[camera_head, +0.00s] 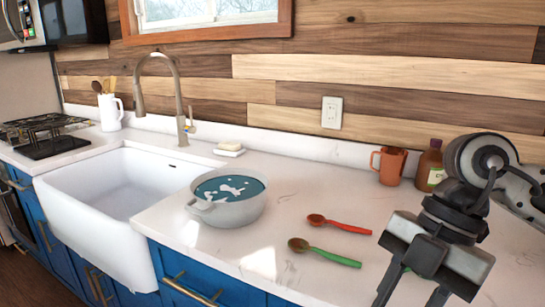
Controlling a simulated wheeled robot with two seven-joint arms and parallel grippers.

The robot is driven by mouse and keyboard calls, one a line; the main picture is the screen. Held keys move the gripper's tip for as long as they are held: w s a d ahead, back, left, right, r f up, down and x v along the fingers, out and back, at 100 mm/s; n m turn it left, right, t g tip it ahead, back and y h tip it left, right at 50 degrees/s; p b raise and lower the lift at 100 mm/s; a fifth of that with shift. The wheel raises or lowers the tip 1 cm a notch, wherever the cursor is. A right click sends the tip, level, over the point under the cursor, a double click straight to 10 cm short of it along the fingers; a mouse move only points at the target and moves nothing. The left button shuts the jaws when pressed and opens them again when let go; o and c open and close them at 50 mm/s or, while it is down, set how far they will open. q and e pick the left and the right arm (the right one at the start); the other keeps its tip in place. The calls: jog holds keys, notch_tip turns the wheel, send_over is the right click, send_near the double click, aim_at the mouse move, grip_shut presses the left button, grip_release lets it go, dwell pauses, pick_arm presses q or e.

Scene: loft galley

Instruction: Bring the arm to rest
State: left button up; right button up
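My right gripper (408,297) is over the right part of the white counter (300,190), pointing down. Its two fingers are apart, with nothing seen between them; their tips are close to the bottom edge of the picture. The arm comes in from the right. My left gripper is not in view.
A pot of blue-green liquid (228,198) stands beside the white sink (110,200). A red spoon (338,224) and a green spoon (325,252) lie left of my gripper. An orange mug (389,165) and a brown bottle (430,166) stand behind it, near the wall.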

jog(key=s+a+r+n+g+y, duration=0.1)
jog(key=a+r+y, duration=0.1)
jog(key=a+y, duration=0.6)
jog(key=s+a+r+n+y, duration=0.1)
jog(key=s+a+r+y, duration=0.15)
jog(key=a+y, duration=0.6)
jog(key=w+d+f+m+t+h, duration=0.25)
jog(key=w+f+m+t, duration=0.2)
jog(key=m+t, duration=0.5)
jog(key=w+d+f+m+t+h, duration=0.25)
jog(key=w+m+t, duration=0.25)
jog(key=m+t, duration=0.4)
jog(key=d+f+m+t+h, duration=0.2)
jog(key=d+f+m+h, duration=0.25)
jog(key=f+h, duration=0.5)
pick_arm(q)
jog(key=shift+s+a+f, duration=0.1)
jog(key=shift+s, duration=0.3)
pick_arm(e)
jog(key=s+d+f+m+g+h, duration=0.1)
jog(key=s+d+f+g, duration=0.1)
jog(key=s+f, duration=0.3)
jog(key=s+d+f+g+h, duration=0.2)
jog(key=s+f+g, duration=0.3)
jog(key=f, duration=0.9)
jog(key=shift+s+d+m, duration=0.4)
jog(key=shift+s+d, duration=0.15)
jog(key=shift+s, duration=0.15)
